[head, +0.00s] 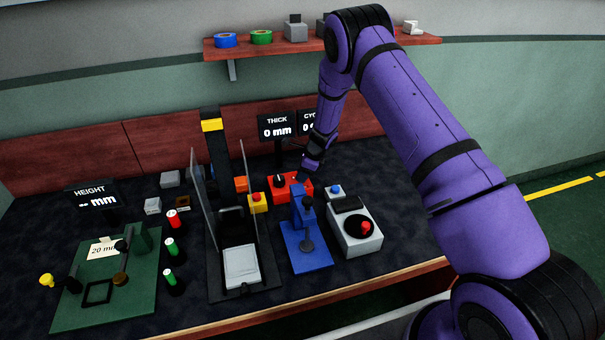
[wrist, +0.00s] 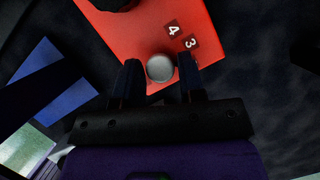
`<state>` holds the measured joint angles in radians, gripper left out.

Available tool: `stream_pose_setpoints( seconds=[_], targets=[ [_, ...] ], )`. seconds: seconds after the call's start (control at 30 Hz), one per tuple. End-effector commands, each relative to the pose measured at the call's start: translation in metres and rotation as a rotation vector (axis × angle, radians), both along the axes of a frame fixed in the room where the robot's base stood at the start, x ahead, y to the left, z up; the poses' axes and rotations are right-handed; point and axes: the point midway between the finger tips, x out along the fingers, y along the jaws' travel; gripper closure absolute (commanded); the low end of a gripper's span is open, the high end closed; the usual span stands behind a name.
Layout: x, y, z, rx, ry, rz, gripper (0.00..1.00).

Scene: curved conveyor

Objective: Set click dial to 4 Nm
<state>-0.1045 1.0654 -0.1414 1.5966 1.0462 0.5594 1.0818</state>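The click dial is a red box (head: 291,187) on the table, behind the blue press; it also fills the top of the wrist view (wrist: 145,30). Its round grey knob (wrist: 160,68) shows there, with the printed labels "4" (wrist: 173,29) and "3" (wrist: 191,42) beyond it. Other marks and the knob's pointer are hidden or cannot be made out. My gripper (wrist: 160,78) is open, one finger on each side of the knob, with small visible gaps; I cannot tell how far above it the fingertips are. In the head view my gripper (head: 303,174) is at the red box.
The blue press (head: 306,240) stands just in front of the dial. Display screens (head: 278,126) stand behind.

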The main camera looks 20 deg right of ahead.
Motion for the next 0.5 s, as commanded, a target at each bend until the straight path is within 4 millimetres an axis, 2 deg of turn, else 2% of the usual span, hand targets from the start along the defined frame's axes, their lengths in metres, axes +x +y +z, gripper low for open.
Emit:
stream_pose_setpoints(
  seconds=[0.03, 0.1, 0.13, 0.5],
  targets=[
    [-0.0001, -0.0001, 0.0001, 0.0, 0.0, 0.0, 0.75],
    [0.0, -0.0001, 0.0002, 0.0, 0.0, 0.0, 0.91],
    [-0.0001, -0.0002, 0.0001, 0.0, 0.0, 0.0, 0.94],
    [0.0004, -0.0005, 0.0003, 0.001, 0.0, 0.054, 0.94]
  ],
)
